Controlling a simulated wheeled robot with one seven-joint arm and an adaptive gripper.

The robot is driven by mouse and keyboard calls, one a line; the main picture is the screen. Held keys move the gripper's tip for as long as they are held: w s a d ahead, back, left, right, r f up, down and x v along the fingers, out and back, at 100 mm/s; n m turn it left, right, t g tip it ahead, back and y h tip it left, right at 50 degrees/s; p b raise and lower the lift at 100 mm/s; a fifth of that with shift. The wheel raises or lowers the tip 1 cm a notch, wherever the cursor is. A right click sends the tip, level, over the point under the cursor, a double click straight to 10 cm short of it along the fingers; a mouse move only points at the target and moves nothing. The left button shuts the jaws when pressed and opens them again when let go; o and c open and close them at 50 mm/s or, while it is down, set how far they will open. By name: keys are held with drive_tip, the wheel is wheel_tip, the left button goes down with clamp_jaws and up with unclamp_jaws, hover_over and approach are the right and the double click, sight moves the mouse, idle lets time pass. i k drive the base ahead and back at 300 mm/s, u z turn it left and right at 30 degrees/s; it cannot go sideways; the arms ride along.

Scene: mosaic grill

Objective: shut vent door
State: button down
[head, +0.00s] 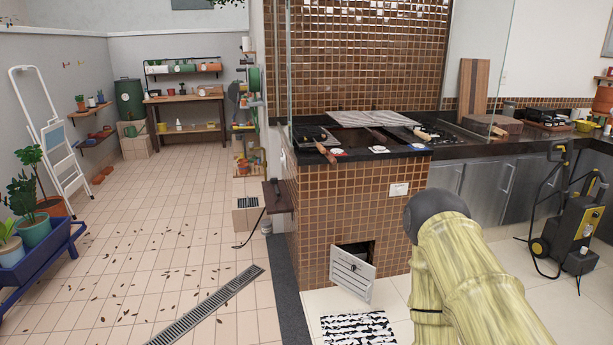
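The vent door (351,273) is a small pale louvered panel low on the front of the brown mosaic grill base (320,205). It stands ajar, swung outward. A dark opening (376,250) shows behind its upper right side. My arm, in a yellowish sleeve with a dark round joint, comes in from the lower right, to the right of the door. My gripper is not in the frame, so its state and its distance from the door cannot be seen.
A black-and-white mat (358,328) lies on the floor just below the door. A yellow-and-black pressure washer (570,220) stands at the right by the grey cabinets (480,190). A floor drain (208,305) crosses the tiles at left. The tiled floor at left is mostly clear apart from scattered leaves.

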sight(359, 282)
drive_tip(key=u, duration=0.15)
drive_tip(key=i, duration=1.75)
drive_tip(key=u, duration=0.05)
